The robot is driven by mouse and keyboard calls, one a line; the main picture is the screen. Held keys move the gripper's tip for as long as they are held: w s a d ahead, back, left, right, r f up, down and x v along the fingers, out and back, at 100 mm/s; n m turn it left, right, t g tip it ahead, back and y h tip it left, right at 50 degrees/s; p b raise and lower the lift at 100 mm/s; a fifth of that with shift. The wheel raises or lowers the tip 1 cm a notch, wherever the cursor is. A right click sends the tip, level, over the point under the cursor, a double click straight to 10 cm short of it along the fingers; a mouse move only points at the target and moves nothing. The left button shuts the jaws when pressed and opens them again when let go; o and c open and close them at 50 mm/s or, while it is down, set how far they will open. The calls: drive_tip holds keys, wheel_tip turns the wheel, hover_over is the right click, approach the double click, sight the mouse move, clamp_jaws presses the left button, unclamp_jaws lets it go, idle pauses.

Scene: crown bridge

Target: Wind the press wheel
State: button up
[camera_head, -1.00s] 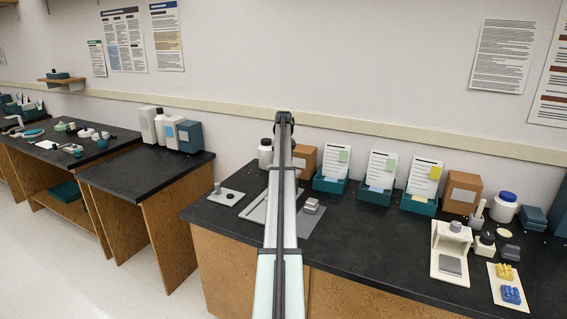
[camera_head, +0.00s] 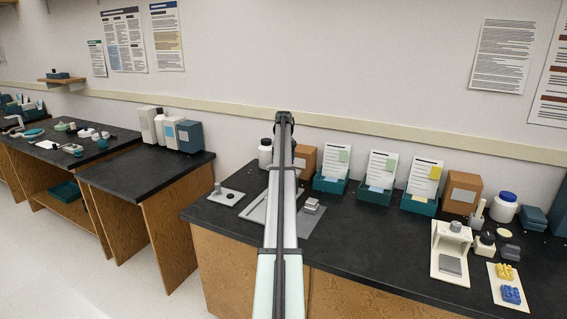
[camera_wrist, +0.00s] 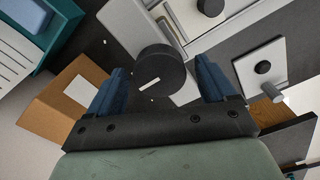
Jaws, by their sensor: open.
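A dark round wheel (camera_wrist: 160,74) with a white line on its face shows in the wrist view. I take it for the press wheel. My gripper (camera_wrist: 160,68) is open, with one blue finger on each side of the wheel and a visible gap on both sides. I cannot tell whether the fingertips are level with the wheel or above it. Pale, light-coloured press parts (camera_wrist: 185,25) lie beyond the wheel, with a second dark knob (camera_wrist: 210,4) at the top edge. In the head view my arm hides the wheel and my gripper.
A small plate (camera_wrist: 245,68) with a black disc and a grey peg lies to the right in the wrist view. A cardboard box (camera_wrist: 50,110) and a teal holder (camera_wrist: 62,25) stand to the left. The head view shows bare black bench (camera_head: 365,235) right of my arm.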

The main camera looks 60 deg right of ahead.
wheel_tip(320, 180, up, 14)
idle(0.7)
drive_tip(key=shift+a+f, duration=0.1)
drive_tip(key=shift+f, duration=0.05)
idle(0.4)
